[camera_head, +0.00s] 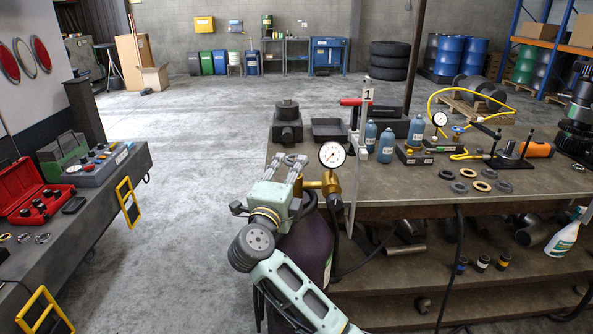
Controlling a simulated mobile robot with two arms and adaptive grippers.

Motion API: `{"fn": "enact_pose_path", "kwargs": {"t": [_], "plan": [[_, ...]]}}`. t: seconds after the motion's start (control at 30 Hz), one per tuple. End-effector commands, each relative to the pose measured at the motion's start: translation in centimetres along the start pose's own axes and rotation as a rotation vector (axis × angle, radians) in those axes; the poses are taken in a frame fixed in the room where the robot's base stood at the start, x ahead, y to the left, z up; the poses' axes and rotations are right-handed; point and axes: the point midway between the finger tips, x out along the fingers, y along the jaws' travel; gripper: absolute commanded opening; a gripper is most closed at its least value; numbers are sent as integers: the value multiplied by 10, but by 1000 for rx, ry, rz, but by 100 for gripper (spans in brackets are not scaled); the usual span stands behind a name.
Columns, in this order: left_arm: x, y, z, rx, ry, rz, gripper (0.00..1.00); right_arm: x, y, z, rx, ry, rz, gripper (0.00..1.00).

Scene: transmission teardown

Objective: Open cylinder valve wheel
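The gas cylinder (308,248) is dark purple and stands at the left front corner of the workbench. A brass regulator (328,184) with a round white gauge (332,154) sits at its top right. My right gripper (290,161) is at the top of the cylinder, just left of the gauge. Its two fingers point away from me and stand a little apart. I cannot make out the valve wheel; the gripper hides that area. I cannot tell whether the fingers touch or grip the wheel. My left gripper is not in view.
The workbench (390,205) holds blue bottles (387,146), a yellow hose (436,100), several rings and a dark vise-like block (287,125). A black hose hangs beside the cylinder. A left bench (95,215) carries a red case (36,190). The floor between is clear.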

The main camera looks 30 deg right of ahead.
Motion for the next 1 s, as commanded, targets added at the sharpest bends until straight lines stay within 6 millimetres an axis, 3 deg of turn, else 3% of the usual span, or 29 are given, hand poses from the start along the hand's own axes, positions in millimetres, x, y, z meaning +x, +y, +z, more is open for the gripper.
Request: {"fn": "enact_pose_path", "kwargs": {"t": [0.13,0.27,0.7,1.0], "plan": [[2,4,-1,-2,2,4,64,2,8,12,26,2,85,29],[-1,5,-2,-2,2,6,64,8,13,10,24,17,117,29],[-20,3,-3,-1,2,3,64,70,20,9,22,19,117,29],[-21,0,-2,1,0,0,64,81,23,9,25,17,117,29]]}}
